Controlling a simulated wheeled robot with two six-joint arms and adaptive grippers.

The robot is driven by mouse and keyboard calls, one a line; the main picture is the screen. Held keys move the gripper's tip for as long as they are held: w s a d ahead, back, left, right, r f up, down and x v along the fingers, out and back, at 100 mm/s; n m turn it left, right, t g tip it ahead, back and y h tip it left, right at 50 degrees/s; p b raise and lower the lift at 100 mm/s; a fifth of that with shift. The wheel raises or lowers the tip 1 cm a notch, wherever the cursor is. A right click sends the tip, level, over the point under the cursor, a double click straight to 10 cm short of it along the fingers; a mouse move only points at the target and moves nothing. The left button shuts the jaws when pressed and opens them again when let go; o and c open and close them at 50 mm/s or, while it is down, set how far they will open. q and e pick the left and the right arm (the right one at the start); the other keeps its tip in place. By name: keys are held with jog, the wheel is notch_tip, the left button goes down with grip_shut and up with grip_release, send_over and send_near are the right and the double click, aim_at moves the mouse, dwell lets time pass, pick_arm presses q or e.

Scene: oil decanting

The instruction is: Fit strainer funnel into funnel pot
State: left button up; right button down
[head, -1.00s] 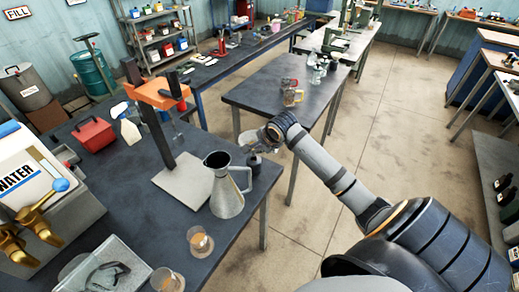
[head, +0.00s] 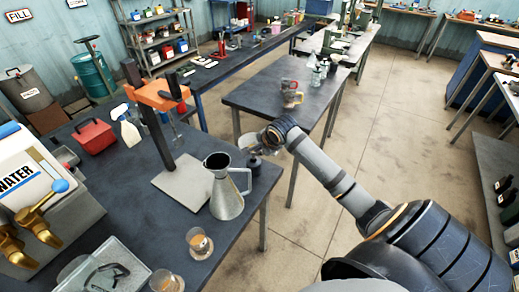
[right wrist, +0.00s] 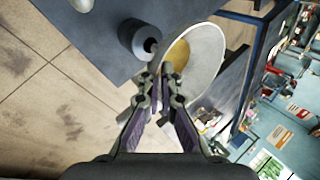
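My right gripper (head: 262,142) is over the right edge of the dark workbench. In the right wrist view its fingers (right wrist: 163,82) close on the near rim of a wide pale funnel (right wrist: 217,62) with a yellowish inside, which I take for the strainer funnel. In the head view the funnel (head: 247,139) is partly hidden by the gripper. A small dark pot (head: 254,165) stands at the bench edge, just below the gripper in the picture. It also shows in the right wrist view (right wrist: 135,38), beside the funnel and apart from its neck as far as I can tell. My left gripper is out of view.
A grey metal jug (head: 227,197) stands left of the pot. Behind it is an orange-topped stand (head: 182,184). Glasses with amber liquid (head: 199,243), a clear tray (head: 116,268) and a water dispenser (head: 30,180) are nearer. Open floor lies right of the bench.

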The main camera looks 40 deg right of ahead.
jog(key=shift+f, duration=0.15)
dwell(0.5)
jog(key=shift+f, duration=1.8)
jog(key=c, duration=1.4)
grip_release()
jog(key=shift+c, duration=0.2)
jog(key=v, duration=1.2)
